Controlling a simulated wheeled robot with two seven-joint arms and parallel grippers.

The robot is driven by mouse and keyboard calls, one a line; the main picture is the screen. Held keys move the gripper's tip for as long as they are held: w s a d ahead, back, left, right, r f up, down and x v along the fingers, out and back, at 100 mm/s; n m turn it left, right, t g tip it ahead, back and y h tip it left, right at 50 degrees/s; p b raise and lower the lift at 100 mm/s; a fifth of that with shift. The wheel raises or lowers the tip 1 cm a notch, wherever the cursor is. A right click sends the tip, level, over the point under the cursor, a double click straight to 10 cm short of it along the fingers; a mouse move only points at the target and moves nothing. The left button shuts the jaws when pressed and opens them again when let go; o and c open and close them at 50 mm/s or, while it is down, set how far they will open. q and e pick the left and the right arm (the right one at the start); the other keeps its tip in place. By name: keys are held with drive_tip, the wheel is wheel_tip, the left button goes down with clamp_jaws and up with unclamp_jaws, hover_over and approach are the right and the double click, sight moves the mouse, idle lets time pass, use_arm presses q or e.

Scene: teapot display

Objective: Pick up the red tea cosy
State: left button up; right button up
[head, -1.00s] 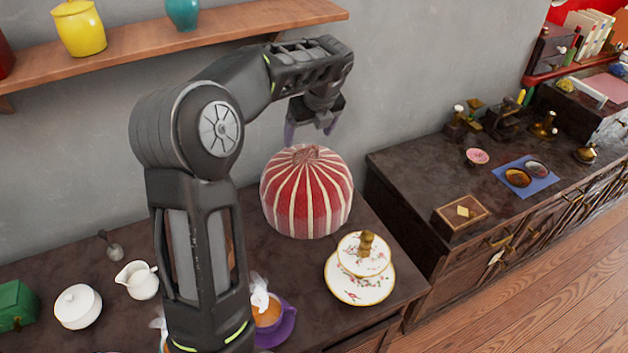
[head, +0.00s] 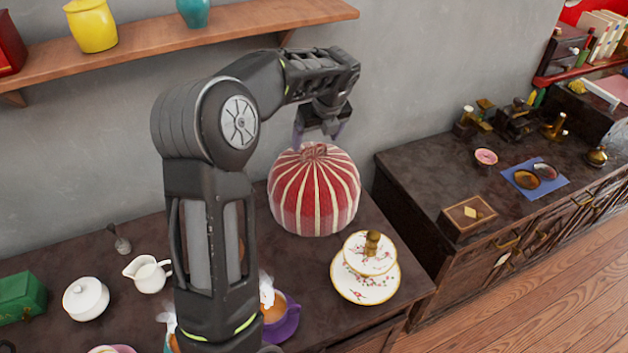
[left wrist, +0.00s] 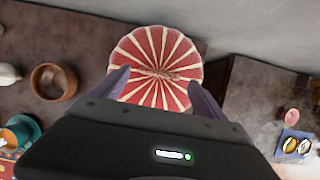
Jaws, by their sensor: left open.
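The red tea cosy (head: 314,195) is a dome with cream stripes and a small knot on top. It stands on the dark sideboard near the wall. My left gripper (head: 320,138) is open and points down just above the top of the cosy. In the left wrist view the cosy (left wrist: 156,62) lies beyond the two open fingers (left wrist: 158,88), with its top knot between them. Nothing is held. I cannot tell whether a fingertip touches the cloth. My right gripper is not in view.
A two-tier floral cake stand (head: 366,285) stands in front of the cosy. A shelf (head: 210,37) hangs on the wall behind my left arm.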

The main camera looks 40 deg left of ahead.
sight(314, 146)
use_arm(q)
drive_tip(key=p+x, duration=0.1)
drive_tip(key=x, duration=0.4)
drive_tip(key=shift+c, duration=0.2)
idle(0.3)
drive_tip(key=shift+r, duration=0.1)
clamp_jaws()
idle(0.7)
